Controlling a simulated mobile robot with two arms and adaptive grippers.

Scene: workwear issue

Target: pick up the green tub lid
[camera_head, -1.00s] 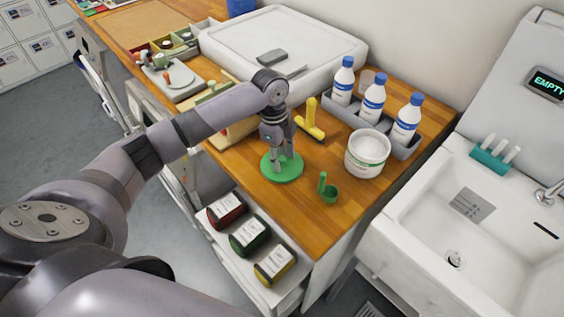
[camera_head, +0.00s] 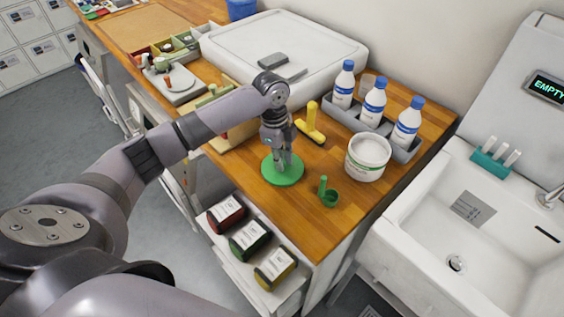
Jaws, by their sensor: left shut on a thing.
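The green tub lid (camera_head: 283,175) is a flat round disc on the wooden counter, near its front edge. My left gripper (camera_head: 283,163) points down over the middle of the lid, with its fingers closed on the lid's upper part. What exactly the fingertips grip is small and partly hidden by the fingers. The lid appears level and at or very near the counter surface; I cannot tell if there is a gap beneath it. A white tub (camera_head: 367,158) stands to the right, apart from the lid. My right gripper is not in view.
A green scoop (camera_head: 328,194) lies just right of the lid. A yellow brush-like tool (camera_head: 311,124) lies behind it. A grey caddy (camera_head: 343,113) holds white bottles with blue caps. A white sink (camera_head: 440,215) is at the right. Bare counter (camera_head: 300,222) lies in front.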

